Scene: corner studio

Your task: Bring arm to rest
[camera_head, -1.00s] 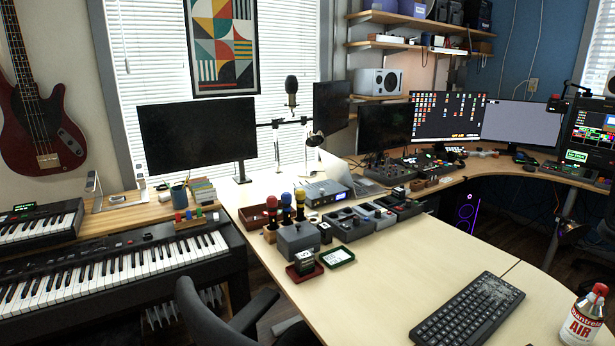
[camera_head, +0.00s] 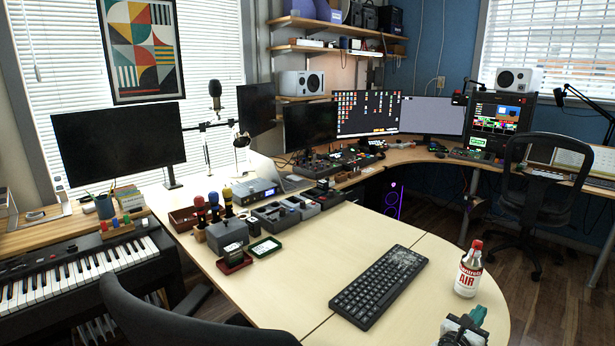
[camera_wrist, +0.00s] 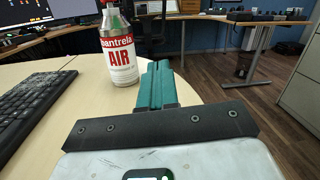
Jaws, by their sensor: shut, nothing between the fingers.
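My gripper (camera_head: 476,316) shows at the bottom right of the head view, low over the front right edge of the pale desk (camera_head: 300,293). In the wrist view my gripper (camera_wrist: 156,68) has its teal fingers together, with nothing between them. The fingers point toward a white and red AIR can (camera_wrist: 118,52), which stands upright on the desk just past them and to the left. The can also shows in the head view (camera_head: 468,270), behind my gripper. A gap between the fingers and the can is hard to judge.
A black keyboard (camera_head: 378,286) lies left of the can. Stamps, small boxes and a red tray (camera_head: 185,219) crowd the desk's far left. An office chair (camera_head: 170,318) stands at the front left, another (camera_head: 545,185) at the right. Wooden floor (camera_head: 560,300) is open at right.

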